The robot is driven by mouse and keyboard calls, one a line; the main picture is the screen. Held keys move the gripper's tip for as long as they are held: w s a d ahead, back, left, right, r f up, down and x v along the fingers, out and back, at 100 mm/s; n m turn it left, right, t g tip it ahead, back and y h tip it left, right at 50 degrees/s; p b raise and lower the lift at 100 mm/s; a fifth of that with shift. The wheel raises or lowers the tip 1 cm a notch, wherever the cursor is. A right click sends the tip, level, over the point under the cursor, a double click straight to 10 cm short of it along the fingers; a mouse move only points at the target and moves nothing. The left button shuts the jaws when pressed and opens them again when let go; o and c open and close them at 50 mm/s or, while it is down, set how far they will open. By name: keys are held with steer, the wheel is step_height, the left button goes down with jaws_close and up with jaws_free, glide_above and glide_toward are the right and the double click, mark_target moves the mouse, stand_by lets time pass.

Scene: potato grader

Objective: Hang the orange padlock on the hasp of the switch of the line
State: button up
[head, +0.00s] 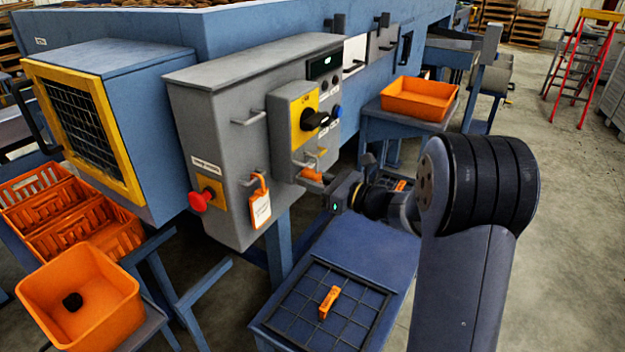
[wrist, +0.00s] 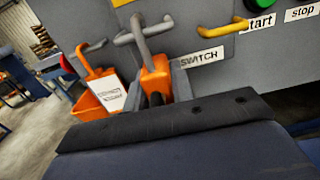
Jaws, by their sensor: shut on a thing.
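The orange padlock (wrist: 155,75) is upright between the fingers of my gripper (wrist: 160,88), which is shut on its body. Its grey shackle rises toward a grey bar handle (wrist: 158,30); I cannot tell whether it touches or goes around the bar. In the head view the padlock (head: 311,174) and my gripper (head: 328,182) are at the lower front of the switch box (head: 283,145). The black switch handle (head: 313,119) sits on a yellow plate.
An orange tag holder with a white card (head: 260,207) hangs left of the switch box, near a red button (head: 198,201). A blue table with a black grid mat (head: 285,325) holds another orange piece (head: 328,301). An orange bin (head: 420,98) stands behind.

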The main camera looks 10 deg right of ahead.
steer(key=o, duration=1)
steer(key=b+v, duration=0.1)
steer(key=v, duration=0.9)
steer(key=shift+s+d+b, duration=0.3)
steer(key=shift+b, duration=0.1)
steer(key=p+x, duration=0.1)
steer(key=x, duration=0.2)
steer(key=p+x, duration=0.1)
steer(key=x, duration=0.3)
steer(key=r+p+x, duration=0.1)
steer(key=x, duration=0.3)
steer(key=shift+w+r, duration=0.1)
steer(key=shift+d+r, duration=0.15)
steer(key=shift+r, duration=0.1)
steer(key=shift+v, duration=0.9)
steer(key=shift+f, duration=0.1)
